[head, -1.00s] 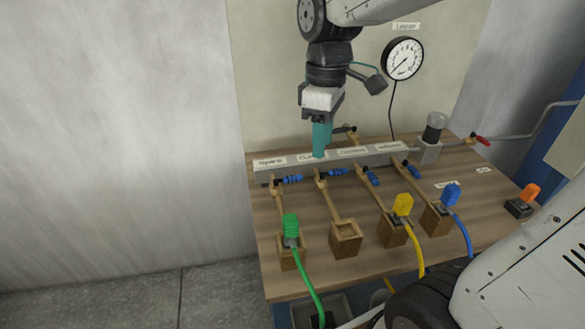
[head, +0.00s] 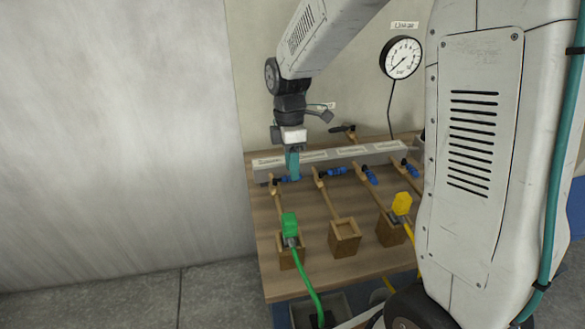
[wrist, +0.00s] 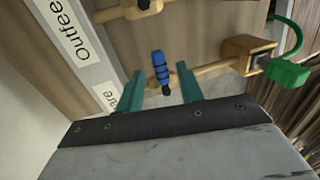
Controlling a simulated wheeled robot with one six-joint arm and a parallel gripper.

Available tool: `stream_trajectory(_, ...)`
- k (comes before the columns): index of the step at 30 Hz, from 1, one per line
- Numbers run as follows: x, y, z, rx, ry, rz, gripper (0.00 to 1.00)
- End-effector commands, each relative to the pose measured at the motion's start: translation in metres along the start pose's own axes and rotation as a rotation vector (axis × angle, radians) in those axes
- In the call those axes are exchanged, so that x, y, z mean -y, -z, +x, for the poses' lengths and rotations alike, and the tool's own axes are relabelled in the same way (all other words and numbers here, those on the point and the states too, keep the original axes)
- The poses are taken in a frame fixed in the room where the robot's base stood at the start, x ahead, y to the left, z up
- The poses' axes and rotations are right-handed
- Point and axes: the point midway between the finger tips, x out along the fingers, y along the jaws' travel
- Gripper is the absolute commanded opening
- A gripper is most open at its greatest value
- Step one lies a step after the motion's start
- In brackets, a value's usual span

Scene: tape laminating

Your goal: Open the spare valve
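The spare valve is the leftmost one on the grey manifold, under the label ending in "are" in the wrist view. Its blue handle (wrist: 159,66) lies across its tan pipe (wrist: 205,69). In the head view the handle (head: 281,180) is partly hidden by my gripper (head: 293,177). In the wrist view my gripper (wrist: 160,85) is open, with one teal finger on each side of the handle. I see gaps on both sides of it; whether it touches anything is not clear.
The neighbouring outfeed valve handle (head: 336,171) is to the right, with more blue handles (head: 369,175) beyond. A green plug (head: 289,225) with a hose sits in the spare line's wooden block. A gauge (head: 401,58) hangs on the wall. My arm covers the bench's right side.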

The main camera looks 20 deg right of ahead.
Motion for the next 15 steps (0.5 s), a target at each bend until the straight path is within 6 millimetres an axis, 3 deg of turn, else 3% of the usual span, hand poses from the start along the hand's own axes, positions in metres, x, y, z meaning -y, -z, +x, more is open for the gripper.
stream_trajectory(4,0.0006,-0.0001,0.012,0.0,0.002,0.0,0.37)
stream_trajectory(12,0.0002,-0.0001,0.0139,0.0,-0.001,0.001,0.37)
stream_trajectory(13,0.0002,-0.0001,0.0139,0.0,-0.001,0.001,0.34)
stream_trajectory(15,0.0003,-0.0001,0.0139,0.0,0.0,0.001,0.15)
